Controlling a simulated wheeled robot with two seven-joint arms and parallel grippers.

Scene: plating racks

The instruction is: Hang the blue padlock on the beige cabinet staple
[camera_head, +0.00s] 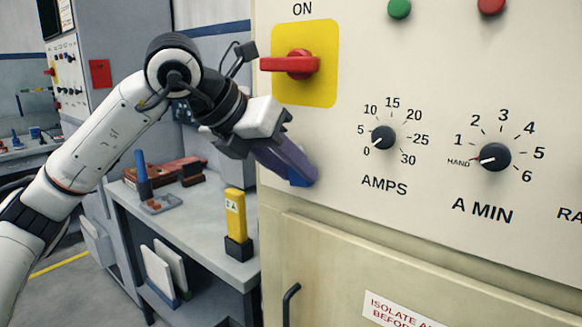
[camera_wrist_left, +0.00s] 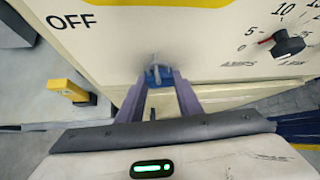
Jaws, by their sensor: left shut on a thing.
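The blue padlock (camera_head: 302,178) is at the tips of my left gripper (camera_head: 306,172), close to the front of the beige cabinet (camera_head: 350,215). In the left wrist view the padlock (camera_wrist_left: 158,76) sits between the two purple fingertips (camera_wrist_left: 160,84), with its metal shackle pointing toward the panel. The gripper is shut on it. The staple cannot be made out clearly; the padlock and fingers cover that part of the panel. I cannot tell whether the shackle touches or passes through anything. My right gripper is not in view.
A red rotary handle (camera_head: 290,64) on a yellow plate stands out just above my left gripper. AMPS (camera_head: 383,137) and A MIN (camera_head: 495,157) knobs are to the right. A workbench (camera_head: 205,225) with a yellow device (camera_head: 235,217) is at lower left. A dark door handle (camera_head: 290,305) is below.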

